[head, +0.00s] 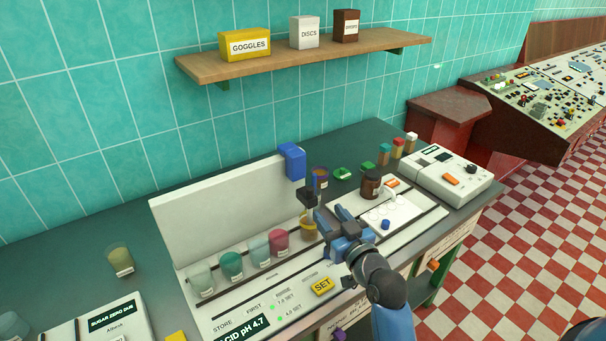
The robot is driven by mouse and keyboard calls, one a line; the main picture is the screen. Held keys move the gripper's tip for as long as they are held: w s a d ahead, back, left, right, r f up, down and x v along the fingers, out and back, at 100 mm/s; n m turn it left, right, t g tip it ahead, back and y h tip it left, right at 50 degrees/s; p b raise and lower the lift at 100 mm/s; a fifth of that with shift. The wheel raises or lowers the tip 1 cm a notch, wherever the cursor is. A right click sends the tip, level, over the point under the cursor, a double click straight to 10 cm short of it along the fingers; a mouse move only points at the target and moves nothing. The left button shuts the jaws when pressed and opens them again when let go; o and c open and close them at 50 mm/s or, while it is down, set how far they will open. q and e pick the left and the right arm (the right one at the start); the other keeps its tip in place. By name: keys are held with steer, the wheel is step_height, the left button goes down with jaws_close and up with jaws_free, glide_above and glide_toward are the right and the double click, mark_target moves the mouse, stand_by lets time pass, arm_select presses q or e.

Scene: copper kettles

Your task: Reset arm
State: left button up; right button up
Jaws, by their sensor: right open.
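My right gripper (322,226) is open over the right part of the white acid meter (225,310). Its arm comes in from the lower right. Its fingers point left toward a yellowish cup (308,231) at the end of a row of cups. It is close to this cup, and I cannot tell whether they touch. No object shows held in the jaws. My left gripper is not in view.
Cups stand in the meter, including a green (232,266) and a pink one (279,243). A blue block (292,161) with a dark part below it rises behind. Right are a brown jar (371,184) and a white device (447,175). The back-left counter is mostly clear.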

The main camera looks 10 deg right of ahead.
step_height(320, 180, up, 3)
steer(key=d+m+t+h, duration=0.2)
steer(key=t, duration=0.1)
steer(key=s+f+g, duration=0.1)
steer(key=s+f, duration=0.4)
steer(key=s, duration=0.4)
steer(key=s+f+g+h, duration=0.1)
steer(key=s+f, duration=0.5)
steer(key=s, duration=0.4)
steer(key=s+f, duration=0.5)
steer(key=s, duration=0.4)
steer(key=shift+s+a+f+g, duration=0.3)
steer(key=shift+s+f+g, duration=0.05)
steer(key=shift+g, duration=0.05)
stand_by(0.5)
